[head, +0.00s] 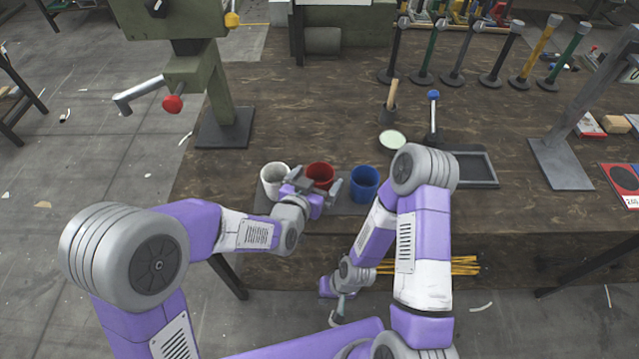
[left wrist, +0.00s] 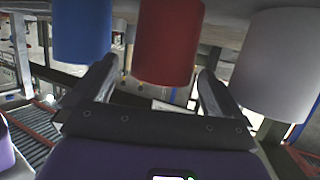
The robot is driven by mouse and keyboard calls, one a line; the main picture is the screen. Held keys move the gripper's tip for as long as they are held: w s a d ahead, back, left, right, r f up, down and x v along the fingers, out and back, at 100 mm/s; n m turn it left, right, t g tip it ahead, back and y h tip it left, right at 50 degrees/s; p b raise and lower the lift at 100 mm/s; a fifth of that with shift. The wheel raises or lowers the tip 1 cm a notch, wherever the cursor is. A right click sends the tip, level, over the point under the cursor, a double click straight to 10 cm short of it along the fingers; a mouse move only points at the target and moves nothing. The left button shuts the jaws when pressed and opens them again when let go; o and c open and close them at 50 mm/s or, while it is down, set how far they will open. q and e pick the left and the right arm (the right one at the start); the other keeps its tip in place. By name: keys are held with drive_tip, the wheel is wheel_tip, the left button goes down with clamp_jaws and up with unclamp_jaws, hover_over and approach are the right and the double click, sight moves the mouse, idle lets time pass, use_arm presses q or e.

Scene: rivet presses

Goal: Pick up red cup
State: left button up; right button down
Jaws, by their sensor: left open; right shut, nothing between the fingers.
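The red cup (head: 320,173) stands in the middle of a row of three cups on a dark mat (head: 352,208) near the table's front edge. A white cup (head: 274,178) is on its left and a blue cup (head: 364,182) on its right. My left gripper (head: 315,184) is open at the near side of the red cup and hides its lower part. In the left wrist view the red cup (left wrist: 167,42) lies between the lines of the two fingers (left wrist: 158,78); I cannot tell if they touch it. My right gripper (head: 338,316) is shut and empty, low in front of the table.
In the left wrist view the blue cup (left wrist: 83,30) and the white cup (left wrist: 275,62) flank the fingers closely. A green press (head: 222,95) stands at the left. A pale round dish (head: 392,140) and a dark tray (head: 470,167) lie behind and right of the cups.

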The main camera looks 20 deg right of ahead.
use_arm(q)
drive_tip(key=shift+x, duration=1.45)
drive_tip(key=shift+a, duration=0.1)
drive_tip(key=shift+c, duration=0.5)
drive_tip(key=c, duration=1)
drive_tip(key=shift+o, duration=0.2)
drive_tip(key=shift+r, duration=0.1)
wheel_tip(320, 180, up, 10)
drive_tip(key=p, duration=0.3)
